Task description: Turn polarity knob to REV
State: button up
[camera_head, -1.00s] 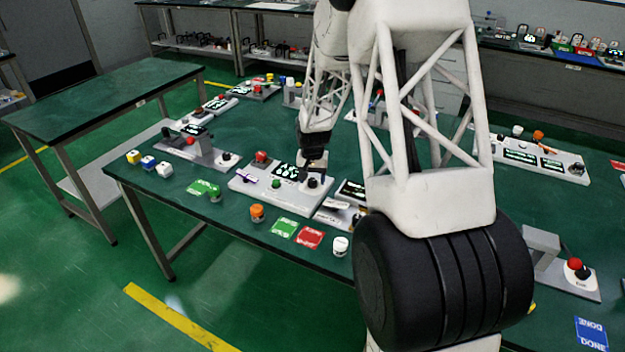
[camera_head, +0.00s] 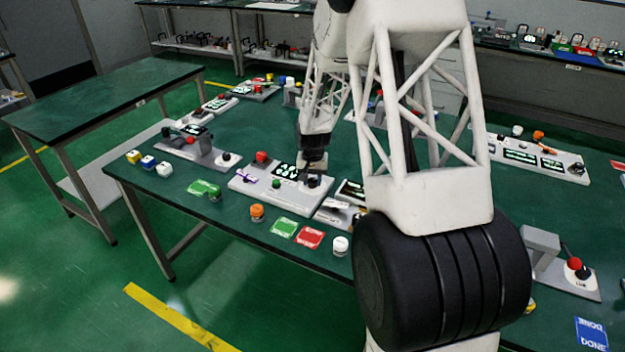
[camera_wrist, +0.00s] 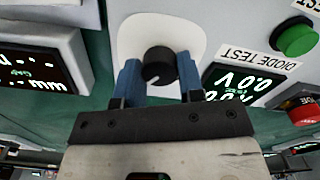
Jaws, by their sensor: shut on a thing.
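A round black knob (camera_wrist: 158,64) with a white pointer line sits on a white plate (camera_wrist: 127,44) of a grey-white panel. The pointer slants toward the lower left in the wrist view. My gripper (camera_wrist: 159,75) is shut on this knob, with one blue finger on each side of it. The panel (camera_head: 278,198) stands near the table's front edge in the head view, and my gripper (camera_head: 314,178) is at its right end. No FWD or REV marking is readable around the knob.
The panel has a lit display (camera_wrist: 238,84), a "DIODE TEST" label (camera_wrist: 243,57), a green button (camera_wrist: 295,38) and a red button (camera_wrist: 305,110). A neighbouring instrument (camera_wrist: 38,60) is close on the left. Green and red cards (camera_head: 310,238) lie in front on the table.

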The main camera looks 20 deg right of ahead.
aim_at(312, 180)
jog(key=n, duration=0.7)
jog(key=shift+r, duration=0.1)
jog(key=n, duration=0.6)
jog(key=shift+n, duration=0.3)
dwell(0.3)
jog(key=o, duration=0.9)
jog(key=shift+r, duration=3.85)
